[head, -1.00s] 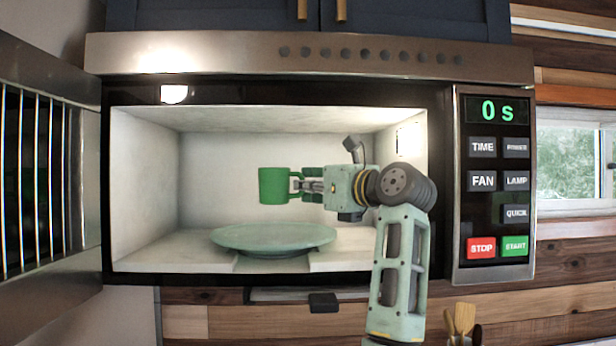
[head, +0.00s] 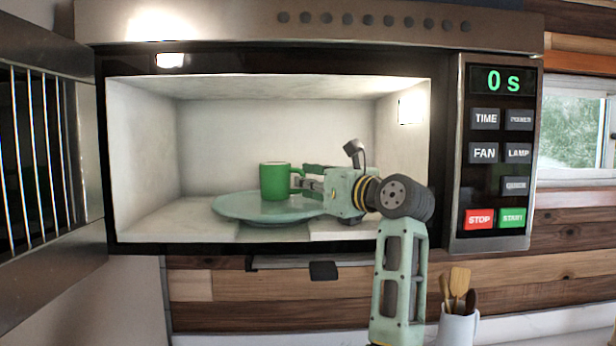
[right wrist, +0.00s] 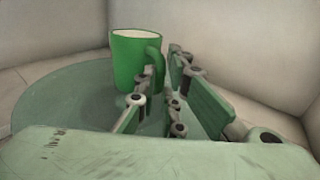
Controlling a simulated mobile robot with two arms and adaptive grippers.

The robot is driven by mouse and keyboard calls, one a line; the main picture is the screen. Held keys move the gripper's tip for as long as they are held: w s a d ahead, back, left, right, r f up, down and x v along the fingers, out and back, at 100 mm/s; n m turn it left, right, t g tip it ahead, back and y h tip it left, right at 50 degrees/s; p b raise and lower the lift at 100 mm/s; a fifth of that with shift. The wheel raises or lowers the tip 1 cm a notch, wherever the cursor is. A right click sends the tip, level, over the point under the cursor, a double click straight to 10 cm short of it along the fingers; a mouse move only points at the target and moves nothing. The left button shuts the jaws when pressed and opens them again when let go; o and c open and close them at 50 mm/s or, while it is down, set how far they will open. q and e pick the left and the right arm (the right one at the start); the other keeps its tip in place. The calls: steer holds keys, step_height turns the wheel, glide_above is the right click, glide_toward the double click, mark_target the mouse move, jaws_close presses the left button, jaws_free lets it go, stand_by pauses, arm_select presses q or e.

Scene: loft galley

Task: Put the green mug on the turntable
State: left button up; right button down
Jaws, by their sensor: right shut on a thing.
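The green mug (head: 274,182) is upright inside the microwave, over the middle of the round pale green turntable (head: 235,209). Its base appears to be on the turntable or just above it; I cannot tell which for certain. My right gripper (head: 302,182) reaches in from the right and is shut on the mug's handle. In the right wrist view the mug (right wrist: 132,60) stands beyond the fingers (right wrist: 160,85), its handle toward them, with the turntable (right wrist: 60,105) beneath. My left gripper is not in view.
The microwave door (head: 50,130) stands open at the left. The control panel (head: 497,150) is right of the opening and reads 0 s. A white holder (head: 458,328) with wooden utensils stands below right. The cavity's left side is clear.

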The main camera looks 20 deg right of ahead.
steer(key=c, duration=2.3)
jaws_free()
steer(key=shift+f, duration=0.1)
steer(key=o, duration=0.4)
steer(key=shift+o, duration=0.2)
steer(key=b+v, duration=0.4)
steer(key=v, duration=0.7)
steer(key=shift+s+d+b, duration=0.1)
steer(key=shift+s+b, duration=0.2)
steer(key=shift+s, duration=0.2)
